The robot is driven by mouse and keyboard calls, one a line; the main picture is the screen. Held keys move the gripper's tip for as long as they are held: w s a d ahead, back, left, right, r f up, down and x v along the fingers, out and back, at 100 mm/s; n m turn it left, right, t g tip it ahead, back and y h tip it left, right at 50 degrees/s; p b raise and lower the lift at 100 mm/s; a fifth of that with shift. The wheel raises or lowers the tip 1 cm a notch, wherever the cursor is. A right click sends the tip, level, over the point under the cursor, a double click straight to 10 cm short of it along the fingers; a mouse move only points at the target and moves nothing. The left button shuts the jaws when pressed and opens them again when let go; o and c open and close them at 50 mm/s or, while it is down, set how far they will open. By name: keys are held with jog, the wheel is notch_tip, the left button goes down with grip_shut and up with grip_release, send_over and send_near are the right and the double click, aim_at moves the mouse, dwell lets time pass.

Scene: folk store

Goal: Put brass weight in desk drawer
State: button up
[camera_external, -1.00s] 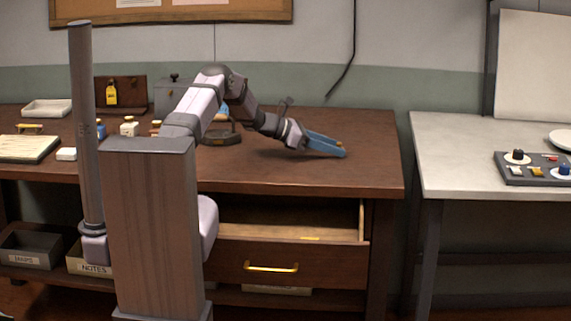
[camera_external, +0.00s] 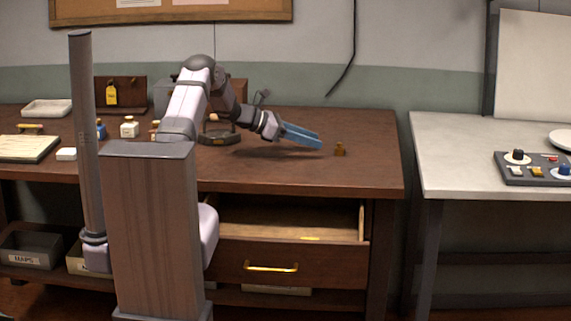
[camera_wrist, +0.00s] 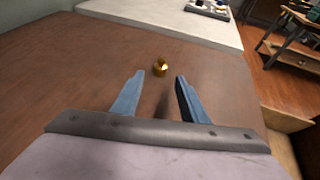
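The small brass weight (camera_external: 340,150) stands upright on the dark wooden desk top, near its right end. It also shows in the wrist view (camera_wrist: 160,68), just beyond and between my fingertips. My gripper (camera_external: 320,141) is open and empty, to the left of the weight, low over the desk. In the wrist view my two blue fingers (camera_wrist: 160,78) are spread apart with a gap between them. The desk drawer (camera_external: 330,256) is pulled open below the desk top. Part of its inside shows, with a small yellow item in it; my arm's base hides its left part.
A dark round object with a handle (camera_external: 219,137) stands on the desk behind my arm. A grey table (camera_external: 450,150) with a tray (camera_external: 520,178) is to the right, across a gap. The desk around the weight is clear.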

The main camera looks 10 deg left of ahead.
jog(key=shift+d, duration=0.1)
jog(key=s+d+r+m+g+p, duration=0.35)
jog(key=s+d+r+p, duration=0.25)
jog(key=s+d+r, duration=0.7)
jog(key=n+t+y, duration=0.7)
jog(key=n, duration=0.3)
send_near(339, 149)
jog(key=w, duration=0.1)
jog(key=w+d, duration=0.1)
jog(key=shift+w+f+m+g, duration=0.2)
jog(key=shift+w+m+g, duration=0.05)
jog(key=shift+w, duration=0.15)
jog(key=shift+d, duration=0.1)
jog(key=shift+f, duration=0.1)
jog(key=shift+x, duration=1)
jog(key=shift+w+d, duration=0.1)
